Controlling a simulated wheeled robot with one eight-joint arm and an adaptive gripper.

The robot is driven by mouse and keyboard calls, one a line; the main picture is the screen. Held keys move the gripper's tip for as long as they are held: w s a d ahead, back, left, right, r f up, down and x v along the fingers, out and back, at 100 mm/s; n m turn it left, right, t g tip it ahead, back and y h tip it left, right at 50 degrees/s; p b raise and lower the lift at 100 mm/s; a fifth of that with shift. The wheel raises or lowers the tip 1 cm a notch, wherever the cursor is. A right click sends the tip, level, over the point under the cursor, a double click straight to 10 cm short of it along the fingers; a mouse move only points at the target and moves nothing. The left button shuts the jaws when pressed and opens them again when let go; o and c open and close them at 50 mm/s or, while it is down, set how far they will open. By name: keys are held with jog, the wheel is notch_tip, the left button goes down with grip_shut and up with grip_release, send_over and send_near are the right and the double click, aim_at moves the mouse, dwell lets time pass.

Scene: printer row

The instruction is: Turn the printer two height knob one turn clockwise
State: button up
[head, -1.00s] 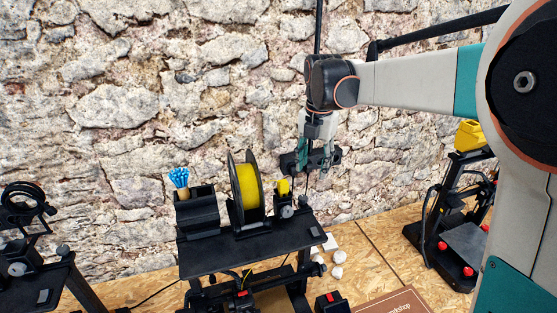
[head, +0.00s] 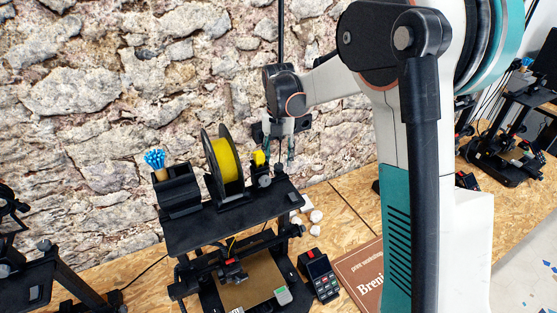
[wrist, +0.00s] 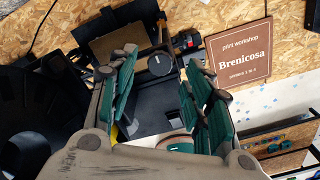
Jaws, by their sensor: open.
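Printer two, a black printer with a top shelf (head: 215,222), stands at the middle of the bench in the head view. In the wrist view a round dark knob with a pale index line (wrist: 160,64) lies on the black top between my fingertips, which look apart from it. My gripper (head: 279,150) points down above the right end of the shelf in the head view, open and empty. Its two teal-padded fingers also show in the wrist view. In the head view the knob is small and partly lost against the gripper and nearby parts.
A yellow spool (head: 227,161) and a holder with blue-tipped tools (head: 155,160) stand on the shelf left of my gripper. A control box (head: 320,276) and a brown sign (head: 362,274) lie to the right. Another printer (head: 35,278) is at left. The stone wall is behind.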

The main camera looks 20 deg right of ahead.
aim_at(279, 168)
jog(key=shift+f, duration=1.35)
jog(key=shift+c, duration=0.2)
jog(key=c, duration=1)
jog(key=shift+c, duration=0.2)
